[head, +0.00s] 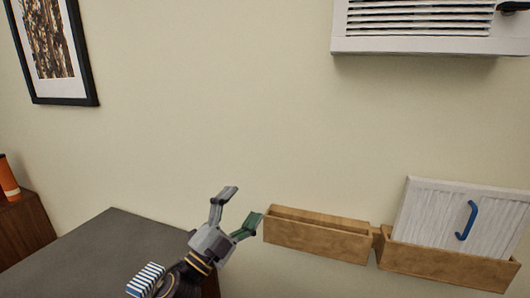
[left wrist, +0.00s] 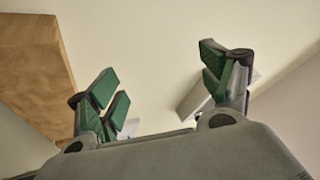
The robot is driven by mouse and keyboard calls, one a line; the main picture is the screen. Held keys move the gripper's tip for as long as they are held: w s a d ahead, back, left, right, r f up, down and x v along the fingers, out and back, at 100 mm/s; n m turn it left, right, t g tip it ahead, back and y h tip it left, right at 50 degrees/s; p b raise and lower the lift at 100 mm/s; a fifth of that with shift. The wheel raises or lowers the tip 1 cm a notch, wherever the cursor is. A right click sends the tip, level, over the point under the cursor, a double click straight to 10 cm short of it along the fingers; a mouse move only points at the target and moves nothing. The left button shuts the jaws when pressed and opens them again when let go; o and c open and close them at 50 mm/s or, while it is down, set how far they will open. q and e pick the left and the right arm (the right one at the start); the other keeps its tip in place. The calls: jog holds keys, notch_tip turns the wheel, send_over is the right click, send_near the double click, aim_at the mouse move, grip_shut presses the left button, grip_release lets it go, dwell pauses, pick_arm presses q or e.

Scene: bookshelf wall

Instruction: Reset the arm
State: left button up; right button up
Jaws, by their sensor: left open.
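My left gripper (head: 240,211) is in the lower middle of the head view, with its fingers spread and nothing between them. It is in front of the wall, just left of a wooden wall box. In the left wrist view the two green-padded fingers (left wrist: 165,80) stand apart with pale wall behind them. My right gripper does not show in either view.
A wooden wall box (head: 318,239) is close to my left gripper; a second box (head: 445,266) holds a white panel with a blue handle (head: 466,221). A dark grey surface (head: 95,250) lies at lower left. A white vented unit (head: 430,40) hangs upper right.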

pick_arm(q)
jog(key=s+a+f+n+g+y, duration=0.1)
jog(key=a+f+n+g+y, duration=0.1)
jog(key=a+f+n+y, duration=0.7)
jog(key=s+a+f+n+g+y, duration=0.1)
jog(key=a+f+n+g+y, duration=0.1)
jog(key=a+f+n+y, duration=0.75)
jog(key=s+d+f+g+h, duration=0.2)
jog(key=s+f+g+h, duration=0.3)
jog(key=s+f+g, duration=1)
jog(key=s+f+t, duration=0.1)
jog(key=s+f, duration=0.2)
jog(key=f, duration=0.9)
jog(key=s+f+t, duration=0.1)
jog(key=s+f, duration=0.2)
jog(key=f, duration=1)
jog(key=s+f+t, duration=0.1)
jog(key=s+f, duration=0.1)
jog(key=f, duration=1)
jog(key=s+a+f, duration=0.2)
jog(key=s+f, duration=0.7)
jog(key=s, duration=0.2)
jog(key=s+a+f+g, duration=0.1)
jog(key=s+a+f, duration=0.1)
jog(key=s+f, duration=0.8)
jog(key=shift+s+f+m+g, duration=0.15)
jog(key=shift+s+m+g, duration=0.2)
jog(key=shift+s, duration=0.25)
